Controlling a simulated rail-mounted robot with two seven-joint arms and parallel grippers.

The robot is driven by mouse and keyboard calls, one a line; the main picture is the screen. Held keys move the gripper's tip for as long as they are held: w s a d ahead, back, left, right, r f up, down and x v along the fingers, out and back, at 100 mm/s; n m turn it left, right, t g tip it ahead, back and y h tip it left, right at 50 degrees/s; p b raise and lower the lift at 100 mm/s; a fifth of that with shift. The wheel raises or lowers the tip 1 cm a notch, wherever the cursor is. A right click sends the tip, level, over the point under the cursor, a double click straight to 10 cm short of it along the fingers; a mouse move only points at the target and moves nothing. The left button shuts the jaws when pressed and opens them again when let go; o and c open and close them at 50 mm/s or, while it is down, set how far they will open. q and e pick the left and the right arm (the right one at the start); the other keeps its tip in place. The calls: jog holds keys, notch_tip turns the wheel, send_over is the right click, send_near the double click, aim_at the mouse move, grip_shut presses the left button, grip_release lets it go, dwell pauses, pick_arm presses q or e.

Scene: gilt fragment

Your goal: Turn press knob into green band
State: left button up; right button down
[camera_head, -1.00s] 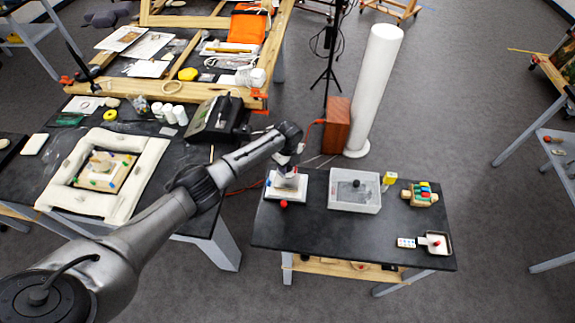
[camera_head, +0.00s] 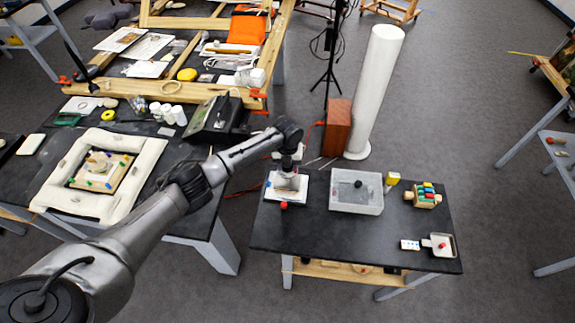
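A small device on a white base (camera_head: 273,195) stands at the left end of the dark right table, with a red ball (camera_head: 284,206) at its front edge. I take it for the press, but its knob and any green band are too small or hidden to make out. My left arm reaches in from the left, and my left gripper (camera_head: 288,180) points down over the device, covering its middle. The fingers are too small to tell whether they are open, shut or touching it. My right gripper is not in view.
Right of the device stand a clear-walled bin (camera_head: 355,191), a yellow item (camera_head: 392,179), a toy with colored blocks (camera_head: 424,195) and a small white tray (camera_head: 438,245). The table's front middle is bare. A white column (camera_head: 374,90) and brown box (camera_head: 338,125) stand behind.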

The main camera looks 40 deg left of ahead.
pick_arm(q)
jog(key=shift+r+m, duration=0.1)
jog(key=shift+m, duration=0.5)
jog(key=o, duration=0.9)
jog(key=shift+o, duration=0.2)
notch_tip(320, 180, up, 14)
jog(key=shift+b, duration=0.45)
